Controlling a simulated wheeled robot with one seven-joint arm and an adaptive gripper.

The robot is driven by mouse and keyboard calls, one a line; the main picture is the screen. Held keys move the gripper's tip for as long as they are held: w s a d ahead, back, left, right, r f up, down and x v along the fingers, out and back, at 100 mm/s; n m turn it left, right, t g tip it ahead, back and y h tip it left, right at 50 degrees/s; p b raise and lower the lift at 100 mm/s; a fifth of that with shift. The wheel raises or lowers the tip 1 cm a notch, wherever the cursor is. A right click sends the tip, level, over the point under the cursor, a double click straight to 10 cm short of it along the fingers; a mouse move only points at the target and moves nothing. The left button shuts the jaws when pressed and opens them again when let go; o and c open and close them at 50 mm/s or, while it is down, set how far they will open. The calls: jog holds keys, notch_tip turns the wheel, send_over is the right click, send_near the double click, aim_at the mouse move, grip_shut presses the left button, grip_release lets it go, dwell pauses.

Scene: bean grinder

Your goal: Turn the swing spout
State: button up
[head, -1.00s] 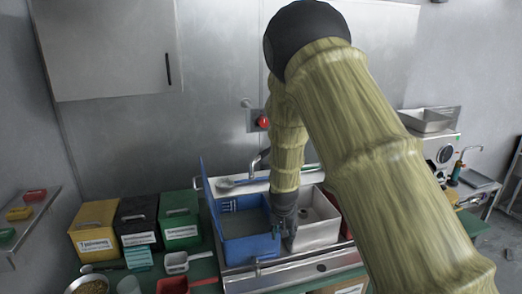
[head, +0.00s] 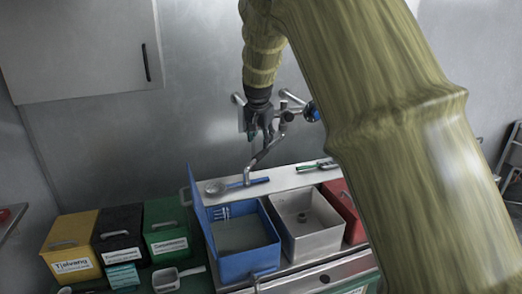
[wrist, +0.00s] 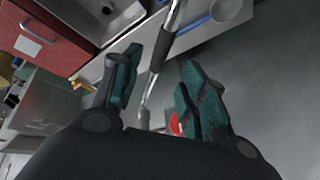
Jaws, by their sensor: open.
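The swing spout (head: 265,152) is a thin metal pipe on the wall tap. It slants down and left from the tap body, and its lower end is above the ledge behind the blue bin. My gripper (head: 263,132) is up at the tap, pointing down at the upper part of the spout. In the wrist view my gripper (wrist: 162,85) is open, with its two dark green-padded fingers spread. The spout (wrist: 175,22), with a dark collar, runs between the fingers in that picture. I cannot tell whether either finger touches it. A blue tap knob (head: 312,112) is at the right.
Below are an open blue bin (head: 262,262), a grey metal basin (head: 318,245) and a red container (head: 345,205). A strainer (head: 215,188) lies on the ledge. Yellow (head: 70,240), black (head: 118,228) and green (head: 165,215) boxes stand left. The wall is close behind the tap.

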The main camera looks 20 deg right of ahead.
aim_at(261, 153)
jog(key=p+x, duration=0.2)
jog(key=x, duration=0.3)
jog(key=shift+w+a, duration=0.15)
jog(key=shift+w, duration=0.05)
jog(key=shift+p+x, duration=0.7)
jog(key=shift+x, duration=1.3)
jog(key=shift+s, duration=0.1)
grip_shut()
